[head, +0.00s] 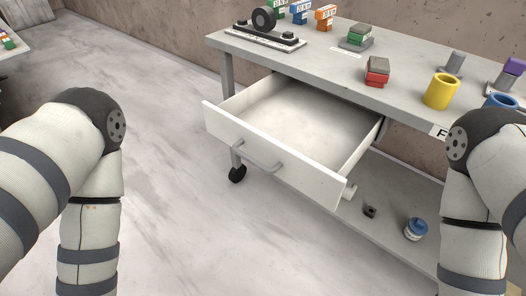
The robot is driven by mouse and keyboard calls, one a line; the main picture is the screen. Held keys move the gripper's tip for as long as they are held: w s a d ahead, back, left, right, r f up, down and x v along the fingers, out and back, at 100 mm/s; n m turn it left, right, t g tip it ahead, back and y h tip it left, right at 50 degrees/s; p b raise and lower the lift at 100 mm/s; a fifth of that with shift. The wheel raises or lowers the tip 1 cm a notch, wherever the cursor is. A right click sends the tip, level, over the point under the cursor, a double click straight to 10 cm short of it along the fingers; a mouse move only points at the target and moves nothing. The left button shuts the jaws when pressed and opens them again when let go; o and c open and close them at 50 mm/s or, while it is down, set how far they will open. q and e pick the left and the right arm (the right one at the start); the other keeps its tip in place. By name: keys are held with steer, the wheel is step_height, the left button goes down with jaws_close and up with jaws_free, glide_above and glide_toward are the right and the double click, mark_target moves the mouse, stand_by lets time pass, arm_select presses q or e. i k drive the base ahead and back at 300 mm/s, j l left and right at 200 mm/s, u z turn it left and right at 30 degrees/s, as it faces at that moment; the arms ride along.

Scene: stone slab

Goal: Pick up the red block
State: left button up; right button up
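The red block (377,72) has a grey top and sits on the grey table (300,62) near its front edge, above the right side of the open drawer. A yellow cup stands to its right and a green block behind it to the left. My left arm comes in from the left and my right arm from the right. Both bend downward at the elbow and leave the bottom of the head view, so neither gripper is in view. Nothing touches the red block.
The white drawer (262,152) is pulled out and empty. The yellow cup (441,91), green block (356,37), blue cup (500,101) and a black wheel on a stand (264,19) are on the table. A blue-and-white jar (415,229) is on the lower shelf. The floor at left is clear.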

mark_target(377, 69)
steer(key=i+j+z, duration=0.45)
steer(key=j+z, duration=0.25)
steer(key=j, duration=0.15)
steer(key=i+j+z, duration=0.1)
steer(key=j+z, duration=0.15)
steer(key=i+j+z, duration=0.2)
steer(key=j, duration=0.3)
steer(key=k+l, duration=0.05)
steer(key=k, duration=0.05)
